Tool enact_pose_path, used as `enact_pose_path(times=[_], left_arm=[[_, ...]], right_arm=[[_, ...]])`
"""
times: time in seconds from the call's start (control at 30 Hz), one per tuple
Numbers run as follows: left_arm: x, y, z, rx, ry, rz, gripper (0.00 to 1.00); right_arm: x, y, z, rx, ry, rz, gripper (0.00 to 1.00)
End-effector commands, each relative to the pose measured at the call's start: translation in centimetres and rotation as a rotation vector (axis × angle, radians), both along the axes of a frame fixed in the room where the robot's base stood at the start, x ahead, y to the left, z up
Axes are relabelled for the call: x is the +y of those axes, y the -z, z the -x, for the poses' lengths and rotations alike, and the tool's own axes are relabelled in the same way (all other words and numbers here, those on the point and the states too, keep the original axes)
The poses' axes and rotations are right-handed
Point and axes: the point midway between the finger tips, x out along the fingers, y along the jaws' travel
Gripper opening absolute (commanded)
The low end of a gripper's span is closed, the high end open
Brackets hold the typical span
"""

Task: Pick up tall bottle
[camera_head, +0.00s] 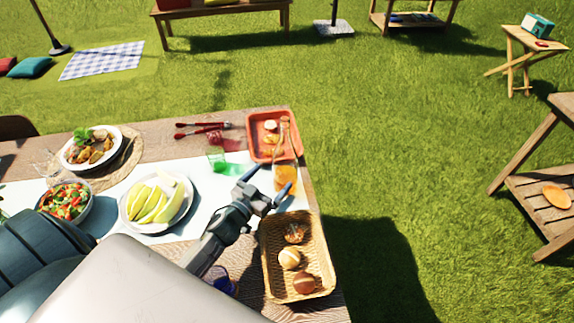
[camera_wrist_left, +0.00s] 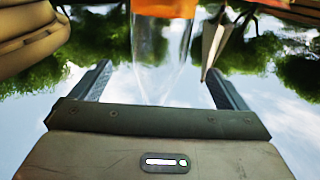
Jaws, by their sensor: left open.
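The tall bottle (camera_head: 284,175) is clear glass with orange liquid low in it. It stands on the table near the right edge, just in front of the orange tray. My left gripper (camera_head: 268,180) is open and reaches toward it over the table, with one finger overlapping the bottle in the head view. In the left wrist view, the bottle (camera_wrist_left: 163,50) appears upside down, its clear neck tapering between the open fingers (camera_wrist_left: 160,75). I cannot tell if either finger touches it. My right gripper is not in view.
A wicker basket (camera_head: 265,271) with bread rolls sits close beside my left gripper. The orange tray (camera_head: 256,149) holds food behind the bottle. A green glass (camera_head: 216,157) and a plate of melon (camera_head: 127,210) stand to the left. Grass lies beyond the table's right edge.

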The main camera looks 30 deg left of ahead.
Motion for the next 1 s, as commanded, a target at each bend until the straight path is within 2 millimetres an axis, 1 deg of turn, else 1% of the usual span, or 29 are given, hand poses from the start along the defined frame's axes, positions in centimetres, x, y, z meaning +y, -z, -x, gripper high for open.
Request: enact_pose_path(times=[0.03, 0.1, 0.2, 0.37, 0.6, 0.7, 0.8, 1.0], left_arm=[[-0.1, -0.7, -0.8, 0.000, -0.001, 0.002, 0.96], [-0.2, -0.5, -1.8, -0.001, -0.001, 0.001, 0.96], [-0.4, -0.3, -2.8, 0.000, 0.000, 0.001, 0.96], [-0.5, -0.3, -3.7, 0.000, 0.000, 0.001, 0.96], [-0.9, -0.3, -7.1, 0.000, 0.000, 0.001, 0.96], [-1.0, -0.2, -8.1, 0.001, 0.000, 0.002, 0.96], [-1.1, -0.1, -8.5, 0.000, 0.000, 0.002, 0.96], [-1.1, -0.1, -8.5, 0.001, 0.001, 0.001, 0.96]], right_arm=[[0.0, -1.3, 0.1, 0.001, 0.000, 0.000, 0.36], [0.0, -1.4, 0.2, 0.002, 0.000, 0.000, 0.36], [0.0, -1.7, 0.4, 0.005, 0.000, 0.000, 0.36], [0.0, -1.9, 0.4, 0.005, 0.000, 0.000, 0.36], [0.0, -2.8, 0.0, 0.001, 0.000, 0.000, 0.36], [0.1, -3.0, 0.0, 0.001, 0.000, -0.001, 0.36], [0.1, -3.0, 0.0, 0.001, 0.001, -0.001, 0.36], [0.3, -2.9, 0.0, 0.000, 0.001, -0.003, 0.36]])
